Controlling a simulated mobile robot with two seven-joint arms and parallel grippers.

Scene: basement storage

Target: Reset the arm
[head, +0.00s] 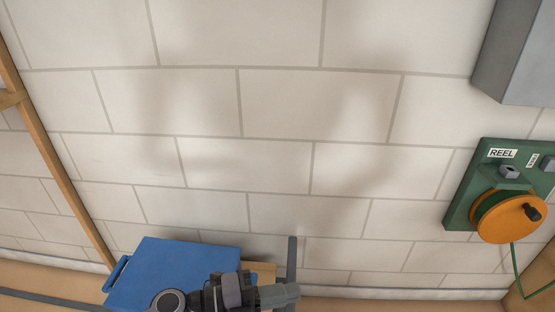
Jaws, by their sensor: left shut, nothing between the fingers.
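My left gripper (291,294) shows at the bottom edge of the head view, pointing right. It is shut and empty. Part of my left arm shows behind it, in front of a blue box or case (190,258). The rest of my left arm is cut off by the bottom edge. My right gripper is not in view.
A pale block wall (280,105) fills most of the view. A green panel marked REEL (487,158) with an orange reel (500,222) is at the right, below a grey cabinet (520,60). A wooden post (55,160) leans at the left.

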